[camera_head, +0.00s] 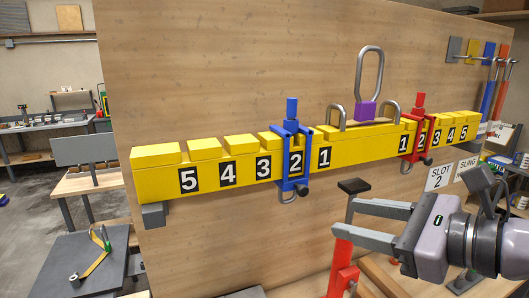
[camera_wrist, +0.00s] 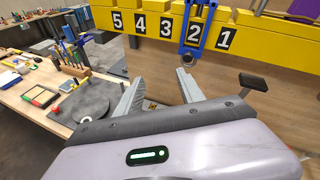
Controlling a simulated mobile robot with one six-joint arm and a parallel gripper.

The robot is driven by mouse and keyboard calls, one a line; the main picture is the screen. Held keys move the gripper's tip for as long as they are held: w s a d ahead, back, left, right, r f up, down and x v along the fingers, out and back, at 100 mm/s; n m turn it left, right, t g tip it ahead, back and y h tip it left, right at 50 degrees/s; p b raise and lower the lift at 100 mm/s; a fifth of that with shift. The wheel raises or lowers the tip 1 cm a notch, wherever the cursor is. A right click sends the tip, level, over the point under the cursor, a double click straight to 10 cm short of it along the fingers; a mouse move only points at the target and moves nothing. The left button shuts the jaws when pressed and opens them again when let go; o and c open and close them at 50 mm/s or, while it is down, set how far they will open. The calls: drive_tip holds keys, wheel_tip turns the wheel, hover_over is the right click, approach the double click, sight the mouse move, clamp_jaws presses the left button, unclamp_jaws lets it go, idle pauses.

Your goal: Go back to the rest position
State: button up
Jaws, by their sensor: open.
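My gripper (camera_head: 383,222) is at the lower right in the head view, in front of the wooden panel (camera_head: 230,85) and below the yellow beam (camera_head: 345,152). Its two grey fingers are apart with nothing between them. In the wrist view my gripper (camera_wrist: 158,92) also shows open and empty, with the beam and its numbers 5, 4, 3, 2, 1 above it. A blue clamp (camera_head: 291,150) sits on the beam at the left number 2. A red clamp (camera_head: 416,135) sits at the right number 2.
A red stand with a black pad (camera_head: 353,186) rises beside my fingers. A steel link with a purple block (camera_head: 366,108) stands on the beam. Signs reading SLOT 2 (camera_head: 440,177) and SLING (camera_head: 468,166) are at right. A workbench (camera_wrist: 50,85) with tools lies left in the wrist view.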

drive_tip(key=s+a+f+n+g+h+b, duration=0.1)
drive_tip(key=s+f+n+b, duration=0.3)
drive_tip(key=f, duration=0.8)
drive_tip(key=s+a+f+n+g+h+b, duration=0.1)
drive_tip(key=s+f+n+h+b, duration=0.3)
drive_tip(key=f+n+b, duration=0.5)
drive_tip(key=s+a+f+n+g+h+b, duration=0.1)
drive_tip(key=s+f+n+b, duration=0.5)
drive_tip(key=f, duration=1.1)
drive_tip(key=shift+f+n+g+h, duration=0.25)
drive_tip(key=shift+n+g+h, duration=0.45)
drive_tip(key=shift+g, duration=0.4)
drive_tip(key=shift+s+a, duration=0.1)
